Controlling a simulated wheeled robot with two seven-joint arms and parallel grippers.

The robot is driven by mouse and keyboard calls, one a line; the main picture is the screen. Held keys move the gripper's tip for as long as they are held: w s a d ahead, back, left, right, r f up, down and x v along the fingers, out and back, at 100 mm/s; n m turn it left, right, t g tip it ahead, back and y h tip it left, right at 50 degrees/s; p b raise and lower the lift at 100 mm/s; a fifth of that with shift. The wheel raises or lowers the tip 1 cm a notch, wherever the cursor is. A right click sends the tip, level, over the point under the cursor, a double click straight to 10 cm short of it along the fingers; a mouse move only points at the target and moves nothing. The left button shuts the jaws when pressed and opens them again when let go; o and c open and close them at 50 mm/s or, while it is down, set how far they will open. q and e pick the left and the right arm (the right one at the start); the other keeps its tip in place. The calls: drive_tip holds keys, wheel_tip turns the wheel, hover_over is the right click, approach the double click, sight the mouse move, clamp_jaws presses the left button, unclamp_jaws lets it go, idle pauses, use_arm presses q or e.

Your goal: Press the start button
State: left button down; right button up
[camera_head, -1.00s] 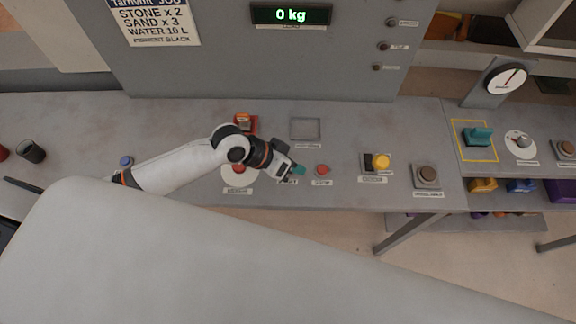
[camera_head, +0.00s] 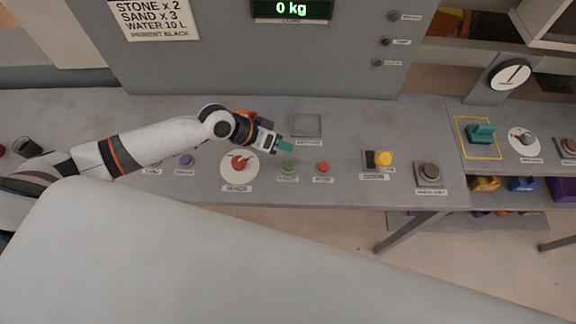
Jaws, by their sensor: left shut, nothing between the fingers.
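The green button (camera_head: 288,166), with a small label below it, sits on the grey bench just left of a red button (camera_head: 323,167). I take the green one for the start button; its label is too small to read surely. My left gripper (camera_head: 285,147), with teal tips, is shut and empty. It shows just beyond the green button, apart from it in the picture, and the button is in full view. I cannot tell whether the button is pressed in. My right gripper is not in view.
A red knob on a white dial (camera_head: 239,164) and a purple button (camera_head: 187,160) lie to the left. A grey tray (camera_head: 306,125) is behind the gripper. A yellow knob (camera_head: 383,158) and a brown button (camera_head: 430,171) lie right. The display (camera_head: 291,10) reads 0 kg.

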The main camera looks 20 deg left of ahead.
use_arm(q)
drive_tip(key=b, duration=0.4)
hover_over(283, 165)
wheel_tip(283, 165, down, 6)
drive_tip(key=shift+r, duration=0.2)
drive_tip(key=shift+f+b, duration=0.6)
drive_tip(key=shift+f, duration=0.05)
idle(1.0)
drive_tip(key=shift+f, duration=0.4)
drive_tip(key=shift+f+b, duration=0.55)
drive_tip(key=shift+b, duration=0.05)
idle(0.5)
drive_tip(key=shift+r, duration=0.15)
drive_tip(key=shift+r+p, duration=0.8)
drive_tip(key=shift+p, duration=0.1)
